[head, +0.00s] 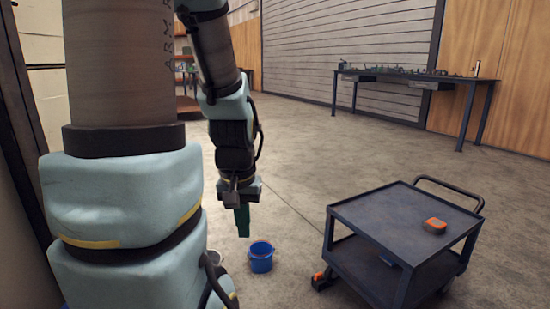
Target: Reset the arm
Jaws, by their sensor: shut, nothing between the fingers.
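My arm fills the left of the head view and bends down from the top. My gripper (242,221) hangs at its end, pointing down, with its green fingers together and nothing held. It is above the floor, just up and left of a blue bucket (261,259) in the picture, and apart from the cart.
A dark cart (375,215) with a handle stands at the right, with an orange and grey object (435,226) on top. A long table (415,78) with small items stands by the back wall. The floor (330,155) between is clear. A wall is close on the left.

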